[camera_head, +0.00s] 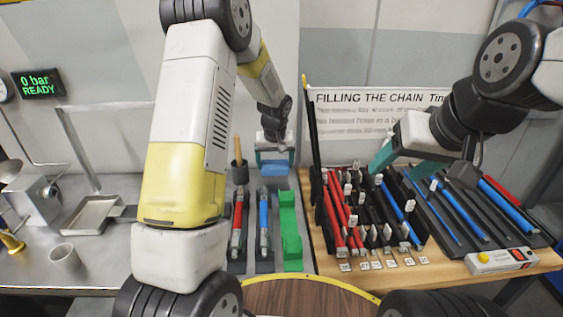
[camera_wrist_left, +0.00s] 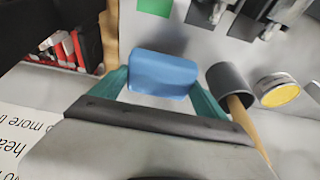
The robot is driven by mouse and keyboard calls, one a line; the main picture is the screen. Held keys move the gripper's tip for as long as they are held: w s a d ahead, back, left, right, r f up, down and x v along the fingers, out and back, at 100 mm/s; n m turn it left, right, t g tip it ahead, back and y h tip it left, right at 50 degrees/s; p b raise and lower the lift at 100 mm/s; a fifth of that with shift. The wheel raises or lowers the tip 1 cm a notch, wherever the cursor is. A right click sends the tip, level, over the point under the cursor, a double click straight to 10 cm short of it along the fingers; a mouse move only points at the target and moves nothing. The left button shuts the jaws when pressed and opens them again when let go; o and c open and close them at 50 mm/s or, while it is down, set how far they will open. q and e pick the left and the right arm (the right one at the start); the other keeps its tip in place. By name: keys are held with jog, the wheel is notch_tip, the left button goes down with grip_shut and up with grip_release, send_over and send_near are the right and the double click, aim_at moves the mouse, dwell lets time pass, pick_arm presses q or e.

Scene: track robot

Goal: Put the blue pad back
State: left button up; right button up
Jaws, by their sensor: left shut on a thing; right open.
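The blue pad (camera_head: 275,169) is at the back of the grey bench, near the wall, to the left of the wooden board. My left gripper (camera_head: 274,158) is shut on it, with the teal fingers on either side. In the left wrist view the blue pad (camera_wrist_left: 163,74) sits between the two fingertips (camera_wrist_left: 160,84). I cannot tell whether the pad touches the bench. My right gripper (camera_head: 400,160) is open and empty above the rack of rods on the right.
A green block (camera_head: 289,225) and red and blue tools lie in front. The rod rack (camera_head: 362,220) stands to the right. A white cup (camera_head: 65,257) is far left.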

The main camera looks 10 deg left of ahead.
aim_at(275, 165)
pick_arm(q)
jog(key=shift+s+x, duration=0.2)
jog(key=shift+x, duration=0.7)
jog(key=shift+s+x, duration=0.15)
jog(key=shift+x, duration=0.7)
jog(key=shift+f, duration=0.2)
jog(key=o, duration=1.6)
jog(key=a+v, duration=0.1)
jog(key=v, duration=1.1)
jog(key=s+a+r+m+t+h, duration=0.1)
jog(key=s+r, duration=1.1)
jog(key=s, duration=0.1)
jog(key=s+r+m+t+h, duration=0.1)
jog(key=s+r, duration=0.1)
jog(key=s, duration=0.6)
jog(key=s+r, duration=0.1)
jog(key=s, duration=0.8)
jog(key=shift+s+d+r+m+t+h, duration=0.15)
jog(key=shift+d+r+m+t+h, duration=0.15)
jog(key=shift+r+m+t+h, duration=0.1)
